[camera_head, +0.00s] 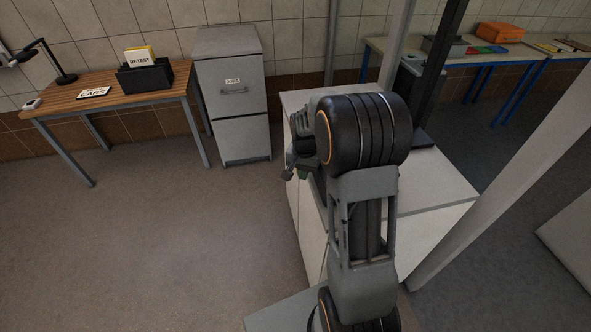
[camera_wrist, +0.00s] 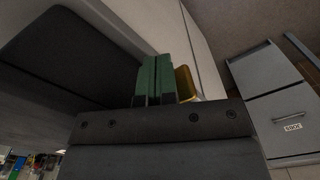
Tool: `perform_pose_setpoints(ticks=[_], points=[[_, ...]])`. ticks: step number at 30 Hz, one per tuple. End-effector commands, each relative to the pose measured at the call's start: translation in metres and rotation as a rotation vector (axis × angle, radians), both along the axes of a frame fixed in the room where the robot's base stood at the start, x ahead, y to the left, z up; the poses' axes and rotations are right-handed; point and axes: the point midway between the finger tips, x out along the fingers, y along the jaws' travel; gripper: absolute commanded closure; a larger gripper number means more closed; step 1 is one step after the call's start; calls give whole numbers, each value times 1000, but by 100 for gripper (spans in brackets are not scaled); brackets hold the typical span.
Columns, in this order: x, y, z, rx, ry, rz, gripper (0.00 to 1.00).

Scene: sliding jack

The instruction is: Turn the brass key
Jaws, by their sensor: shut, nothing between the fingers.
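A brass-coloured piece (camera_wrist: 186,84), which looks like the brass key, shows in the wrist view. It is just right of my gripper (camera_wrist: 158,62) and partly hidden behind the fingers. The two green fingers are together with nothing between them. I cannot tell whether they touch the brass piece. In the head view, only a small green part of my gripper (camera_head: 302,174) shows beside the white cabinet. The key is not visible there, with my arm in front of that area.
The white cabinet (camera_head: 440,222) stands behind and beside my arm. A dark panel (camera_wrist: 75,55) fills the wrist view's left. A grey filing cabinet (camera_head: 232,138) and a wooden desk (camera_head: 130,84) stand at the back left. The floor at left is clear.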

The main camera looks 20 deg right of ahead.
Motion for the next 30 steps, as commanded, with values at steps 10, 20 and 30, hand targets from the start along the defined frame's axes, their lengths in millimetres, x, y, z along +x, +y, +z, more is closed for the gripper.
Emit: perform_pose_setpoints(ticks=[10,20,30], points=[[6,-1,-2,1,3,0,100],[16,-3,-2,1,1,0,100],[29,-6,0,-2,-9,0,100]])
